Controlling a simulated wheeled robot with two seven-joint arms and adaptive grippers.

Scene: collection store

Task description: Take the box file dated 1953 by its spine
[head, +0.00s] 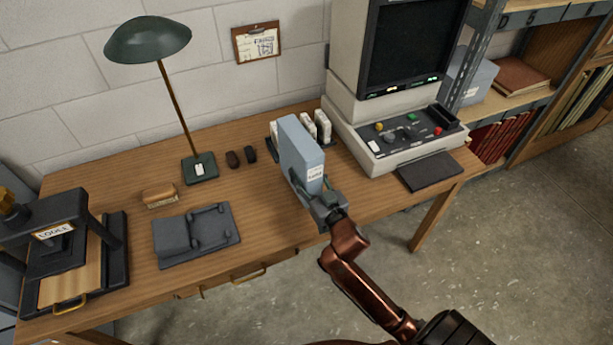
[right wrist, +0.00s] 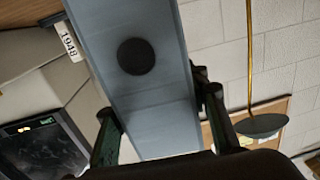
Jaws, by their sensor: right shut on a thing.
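A blue-grey box file (head: 300,152) stands upright near the middle of the table in the head view. Its small white label is too small to read there. My right gripper (head: 325,197) is shut on its near end. In the right wrist view the box file (right wrist: 148,95) fills the space between the two fingers of the gripper (right wrist: 160,125), with a dark round spot on its face. A file label reading 1948 (right wrist: 69,42) shows beside it. White-spined files (head: 317,126) stand just behind it in the head view. My left gripper is not in view.
A reader machine with a dark screen (head: 415,45) and control panel (head: 400,139) stands close on the right. A green lamp (head: 199,168), a brush (head: 160,194), a grey cradle (head: 197,235) and a press (head: 62,237) stand to the left. Shelves (head: 515,101) are at far right.

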